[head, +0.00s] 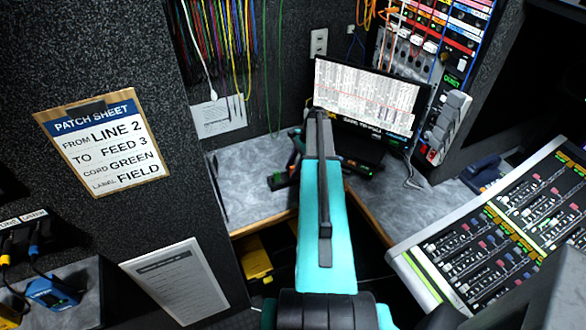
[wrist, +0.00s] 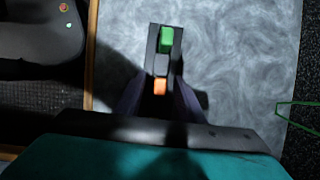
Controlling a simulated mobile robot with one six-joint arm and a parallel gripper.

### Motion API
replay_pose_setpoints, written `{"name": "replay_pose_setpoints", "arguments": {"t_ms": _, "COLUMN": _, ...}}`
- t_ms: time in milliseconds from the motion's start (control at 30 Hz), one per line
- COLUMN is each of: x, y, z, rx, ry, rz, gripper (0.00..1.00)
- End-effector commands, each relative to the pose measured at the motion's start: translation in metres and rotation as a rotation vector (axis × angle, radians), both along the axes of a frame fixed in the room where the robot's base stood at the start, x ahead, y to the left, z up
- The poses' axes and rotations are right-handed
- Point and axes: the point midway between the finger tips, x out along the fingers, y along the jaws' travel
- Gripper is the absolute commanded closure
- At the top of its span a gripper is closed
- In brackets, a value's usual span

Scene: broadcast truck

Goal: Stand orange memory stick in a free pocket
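In the wrist view a narrow black holder (wrist: 153,45) stands on the grey desk. A green stick (wrist: 166,39) stands in its far end. A dark, pocket-like section lies between the green stick and the orange memory stick (wrist: 160,86). The orange stick shows at the near end, between the fingers of my gripper (wrist: 159,92). The dark fingers flank it, and their inner edges merge with the black holder. I cannot tell whether they touch the stick, or whether it is seated in a pocket. In the head view my arm covers most of this spot.
A sloping mixing console (head: 510,220) is at the right. A patch sheet (head: 105,143) hangs on the left panel. A green cable (wrist: 297,115) shows at the right in the wrist view.

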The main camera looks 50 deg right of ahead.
Motion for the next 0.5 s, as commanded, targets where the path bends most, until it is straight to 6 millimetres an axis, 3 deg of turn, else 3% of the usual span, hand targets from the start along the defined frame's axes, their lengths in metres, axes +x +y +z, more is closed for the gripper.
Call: {"name": "replay_pose_setpoints", "arguments": {"t_ms": 500, "x": -0.002, "y": -0.006, "z": 0.012, "rx": -0.002, "ry": -0.001, "rz": -0.001, "gripper": 0.65}}
